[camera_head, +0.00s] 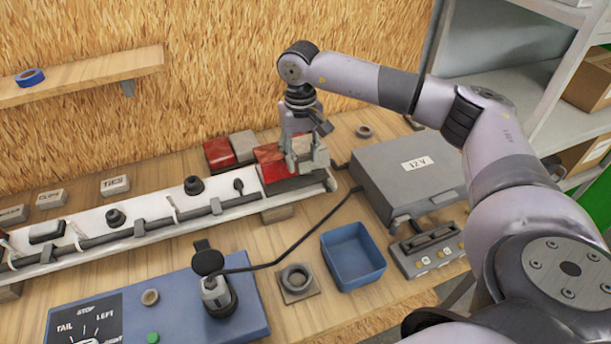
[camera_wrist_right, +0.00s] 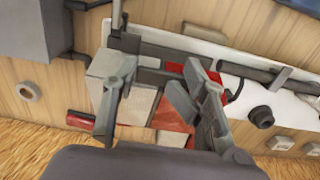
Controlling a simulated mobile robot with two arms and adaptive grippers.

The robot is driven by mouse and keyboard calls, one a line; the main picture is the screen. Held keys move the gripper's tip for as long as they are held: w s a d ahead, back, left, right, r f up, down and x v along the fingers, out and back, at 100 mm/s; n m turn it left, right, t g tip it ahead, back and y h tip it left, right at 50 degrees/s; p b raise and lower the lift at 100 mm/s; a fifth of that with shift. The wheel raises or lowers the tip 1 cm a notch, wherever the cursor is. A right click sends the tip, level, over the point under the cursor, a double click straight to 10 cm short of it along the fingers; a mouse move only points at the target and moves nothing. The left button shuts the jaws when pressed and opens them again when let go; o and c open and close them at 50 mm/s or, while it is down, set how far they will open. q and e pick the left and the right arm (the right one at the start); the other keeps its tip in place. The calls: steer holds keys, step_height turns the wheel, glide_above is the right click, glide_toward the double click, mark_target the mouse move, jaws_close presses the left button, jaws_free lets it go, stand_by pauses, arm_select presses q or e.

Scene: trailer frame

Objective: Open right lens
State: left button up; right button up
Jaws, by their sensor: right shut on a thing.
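The right lens (camera_head: 272,164), red with a paler part, sits at the right end of the white trailer bar (camera_head: 150,235). My right gripper (camera_head: 306,162) reaches down over its right part, with its fingers on either side and shut on it. In the wrist view, the right gripper (camera_wrist_right: 157,90) straddles the lens (camera_wrist_right: 175,112), whose red and pale faces show between the fingers. I cannot tell whether the lens is lifted from its base, as the fingers hide part of it. My left gripper is out of view.
A second red and grey piece (camera_head: 220,153) lies behind the bar. A grey 12 V box (camera_head: 408,172) stands right of the lens, with a blue bin (camera_head: 352,257) and a blue switch panel (camera_head: 180,300) in front. A black cable crosses the bench.

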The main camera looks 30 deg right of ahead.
steer(key=shift+w+a+r, duration=0.2)
steer(key=shift+a, duration=0.15)
steer(key=shift+w+d+r+p, duration=0.15)
steer(key=shift+w+r+p, duration=0.2)
steer(key=shift+w+r, duration=0.25)
steer(key=shift+w+d+r+p, duration=0.1)
steer(key=shift+w+r+p, duration=0.25)
steer(key=shift+r, duration=0.4)
steer(key=shift+w+r, duration=0.2)
steer(key=shift+w, duration=0.15)
steer(key=shift+o, duration=0.2)
steer(key=shift+w+d+r+p, duration=0.2)
steer(key=shift+w+r+p, duration=0.25)
steer(key=shift+w, duration=0.3)
steer(key=shift+w+d+r+p, duration=0.2)
steer(key=shift+w+r, duration=0.35)
steer(key=shift+w, duration=0.2)
steer(key=shift+w+d+r, duration=0.1)
steer(key=shift+w, duration=0.25)
